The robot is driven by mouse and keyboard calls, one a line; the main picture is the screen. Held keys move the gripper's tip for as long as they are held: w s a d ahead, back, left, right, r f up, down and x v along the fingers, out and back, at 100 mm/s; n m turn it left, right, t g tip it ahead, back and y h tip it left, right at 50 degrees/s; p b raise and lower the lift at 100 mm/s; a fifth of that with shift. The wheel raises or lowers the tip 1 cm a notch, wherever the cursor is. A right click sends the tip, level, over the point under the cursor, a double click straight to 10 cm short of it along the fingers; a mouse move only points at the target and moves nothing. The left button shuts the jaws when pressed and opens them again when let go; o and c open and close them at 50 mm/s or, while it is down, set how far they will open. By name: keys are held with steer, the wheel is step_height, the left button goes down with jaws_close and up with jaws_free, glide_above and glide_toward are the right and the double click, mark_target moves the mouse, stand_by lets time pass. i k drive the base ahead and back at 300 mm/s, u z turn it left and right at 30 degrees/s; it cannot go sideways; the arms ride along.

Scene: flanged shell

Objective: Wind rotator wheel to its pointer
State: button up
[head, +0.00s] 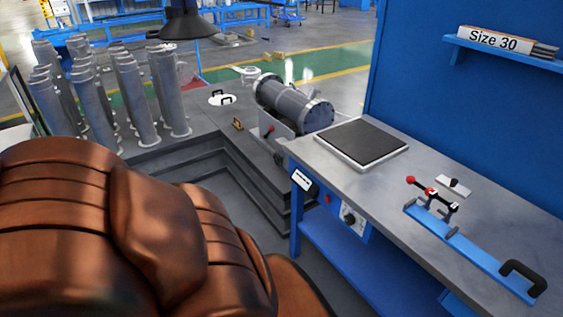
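A grey flanged shell (292,103) lies on its side on a rotator (276,125) at the corner of the grey bench, near the picture's middle. No wheel marking can be read at this size. My gripper is not in view.
A workbench (390,180) on the right holds a dark pad (362,140), a red-knobbed clamp (430,192) and a blue bar with a black handle (520,275). Grey cylinders (135,97) stand at left. A large brown segmented form covers the lower left.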

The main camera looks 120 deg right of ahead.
mark_target(279, 160)
steer(key=z, duration=4.05)
steer(key=k, duration=0.65)
steer(key=u, duration=0.75)
steer(key=i, duration=0.6)
steer(key=u, duration=1.15)
steer(key=i, duration=1.1)
steer(key=z, duration=0.5)
steer(key=i, duration=0.95)
steer(key=z, duration=1.05)
steer(key=i, duration=0.2)
steer(key=z, duration=0.2)
